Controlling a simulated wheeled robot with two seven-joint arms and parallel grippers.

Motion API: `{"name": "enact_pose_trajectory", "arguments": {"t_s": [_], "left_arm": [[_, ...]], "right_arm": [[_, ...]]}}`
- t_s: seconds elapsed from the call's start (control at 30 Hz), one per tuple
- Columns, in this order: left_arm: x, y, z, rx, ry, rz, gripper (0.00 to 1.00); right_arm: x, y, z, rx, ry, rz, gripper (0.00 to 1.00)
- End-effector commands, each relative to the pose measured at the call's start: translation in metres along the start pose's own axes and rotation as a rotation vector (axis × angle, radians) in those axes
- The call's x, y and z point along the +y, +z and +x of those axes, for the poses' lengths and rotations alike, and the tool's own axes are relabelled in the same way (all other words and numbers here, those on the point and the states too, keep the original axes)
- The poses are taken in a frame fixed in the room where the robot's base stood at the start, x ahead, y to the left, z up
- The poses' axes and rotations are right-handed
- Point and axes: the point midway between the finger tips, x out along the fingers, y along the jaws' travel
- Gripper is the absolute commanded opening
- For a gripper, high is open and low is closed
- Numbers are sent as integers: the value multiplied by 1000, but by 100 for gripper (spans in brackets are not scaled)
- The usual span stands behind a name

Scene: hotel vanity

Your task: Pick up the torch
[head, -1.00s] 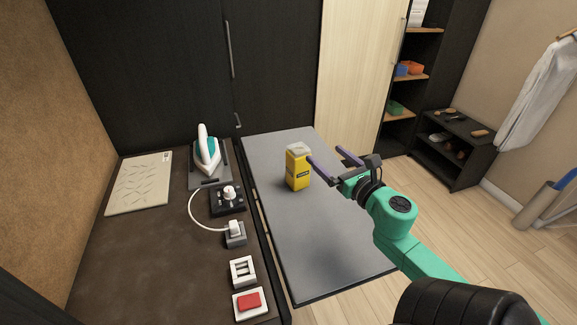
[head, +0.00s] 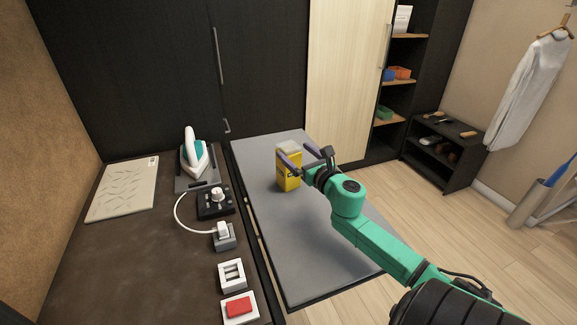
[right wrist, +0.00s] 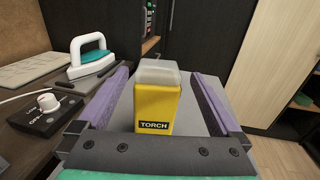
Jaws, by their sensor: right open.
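The torch (head: 288,178) is a yellow block with a translucent whitish top, standing upright on the grey board. In the right wrist view the torch (right wrist: 157,103) shows its black TORCH label and stands between the two purple fingers. My right gripper (head: 299,157) is open around it, one finger on each side, with gaps between fingers and torch in the wrist view. In the head view the gripper hides part of the torch's right side. My left gripper is not in view.
The grey board (head: 320,255) is otherwise clear. On the brown counter (head: 140,240) at left are an iron (head: 194,153), a dial box (head: 216,201), a plug (head: 223,236), a white switch (head: 232,274) and a red switch (head: 239,307). Dark cabinets stand behind.

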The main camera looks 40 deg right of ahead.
Motion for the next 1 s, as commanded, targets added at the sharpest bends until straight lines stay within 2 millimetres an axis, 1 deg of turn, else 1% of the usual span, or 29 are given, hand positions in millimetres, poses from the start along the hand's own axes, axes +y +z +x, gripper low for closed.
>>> {"name": "enact_pose_trajectory", "arguments": {"t_s": [0.03, 0.1, 0.2, 0.3, 0.47, 0.5, 0.57, 0.6, 0.67, 0.7, 0.73, 0.77, 1.0], "left_arm": [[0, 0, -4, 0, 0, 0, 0], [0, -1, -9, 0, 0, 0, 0], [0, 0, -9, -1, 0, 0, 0], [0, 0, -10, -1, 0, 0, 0], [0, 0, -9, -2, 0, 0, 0], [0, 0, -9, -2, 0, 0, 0], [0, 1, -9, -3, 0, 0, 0], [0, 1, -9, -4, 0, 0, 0], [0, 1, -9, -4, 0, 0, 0], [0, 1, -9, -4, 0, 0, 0], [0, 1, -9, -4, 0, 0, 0], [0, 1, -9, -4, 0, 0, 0], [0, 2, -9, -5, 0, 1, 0]], "right_arm": [[1, 6, 8, -4, 0, 0, 100], [2, 8, 21, -5, -1, 2, 100], [2, 5, 35, -4, -1, 2, 100], [2, 3, 42, -1, 0, 2, 100], [2, 2, 42, 0, 1, 1, 100], [2, 2, 42, 0, 1, 1, 96], [2, 2, 42, 0, 1, 1, 73], [2, 2, 42, 0, 1, 0, 58], [2, 2, 42, 0, 1, 0, 35], [2, 2, 42, 0, 1, 0, 20], [2, 2, 42, 0, 1, 0, 8], [2, 2, 42, 0, 1, 0, 0], [2, 3, 42, -2, 1, 0, 0]]}}
